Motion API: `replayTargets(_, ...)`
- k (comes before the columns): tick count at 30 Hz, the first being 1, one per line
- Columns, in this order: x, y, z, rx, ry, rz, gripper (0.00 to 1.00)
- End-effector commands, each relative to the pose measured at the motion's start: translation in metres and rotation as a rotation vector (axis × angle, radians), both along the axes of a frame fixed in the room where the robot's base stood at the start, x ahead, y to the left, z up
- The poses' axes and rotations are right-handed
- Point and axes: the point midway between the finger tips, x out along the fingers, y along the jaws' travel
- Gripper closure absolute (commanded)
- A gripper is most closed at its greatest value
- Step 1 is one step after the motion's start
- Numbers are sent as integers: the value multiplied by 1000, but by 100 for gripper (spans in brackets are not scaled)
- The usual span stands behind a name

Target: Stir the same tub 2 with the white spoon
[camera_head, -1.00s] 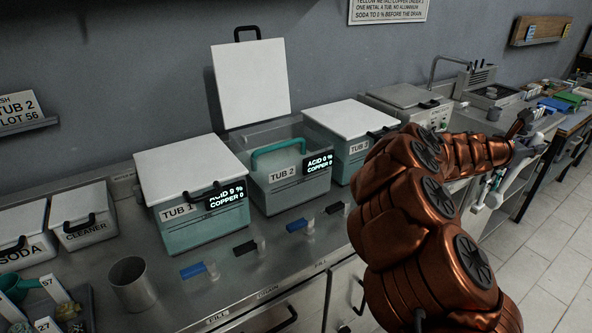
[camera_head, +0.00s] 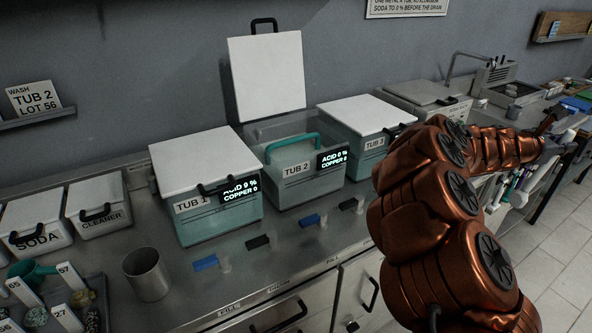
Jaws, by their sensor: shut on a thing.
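Tub 2 (camera_head: 296,188) stands in the middle of the counter with its white lid (camera_head: 268,72) raised upright behind it. A teal handle-like bar arches over its opening. Its display reads acid 0 % and copper 0. My gripper (camera_head: 551,128) is at the far right, small and partly hidden by my copper arm, well away from tub 2. It is shut on a pale, long-handled thing, apparently the white spoon (camera_head: 537,172), beside the counter's front. The spoon's details are too small to make out.
Tub 1 (camera_head: 203,222) and tub 3 (camera_head: 364,150) flank tub 2, both with lids closed. Blue and black valve handles line the front. A metal cup (camera_head: 147,274), soda box (camera_head: 40,243) and cleaner box (camera_head: 103,221) stand left. The open floor is at right.

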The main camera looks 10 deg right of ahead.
Motion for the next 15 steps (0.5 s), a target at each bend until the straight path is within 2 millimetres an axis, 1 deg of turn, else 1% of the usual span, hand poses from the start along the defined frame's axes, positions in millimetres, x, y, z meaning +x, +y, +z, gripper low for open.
replayTargets(1,0,0,6,0,0,0,100)
replayTargets(3,0,0,11,0,0,0,100)
replayTargets(15,0,0,37,0,0,0,100)
